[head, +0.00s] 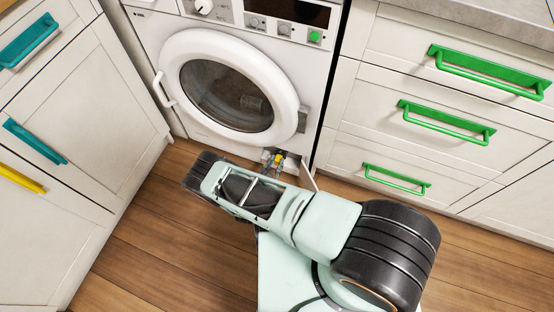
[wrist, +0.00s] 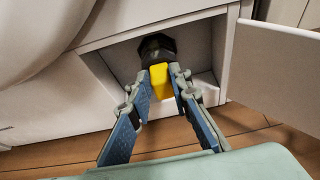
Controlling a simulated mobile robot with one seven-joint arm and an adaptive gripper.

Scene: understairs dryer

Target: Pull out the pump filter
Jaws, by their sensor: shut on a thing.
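The pump filter shows in the wrist view as a dark round body (wrist: 157,48) with a yellow grip (wrist: 158,78) facing me. It sits in a square opening (wrist: 203,48) low on the front of the white dryer (head: 215,70). My gripper (wrist: 163,78) is shut on the yellow grip, one finger on each side. In the head view the filter's yellow part shows small at the opening, beside my gripper (head: 277,161). How far the dark body reaches into the opening is hard to tell.
The small flap door (wrist: 275,70) stands open to the right of the opening. The dryer's round door (head: 232,88) is above it. Cabinets with green handles (head: 447,122) stand right, and cabinets with teal and yellow handles (head: 35,141) left. Wooden floor (head: 135,250) lies in front.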

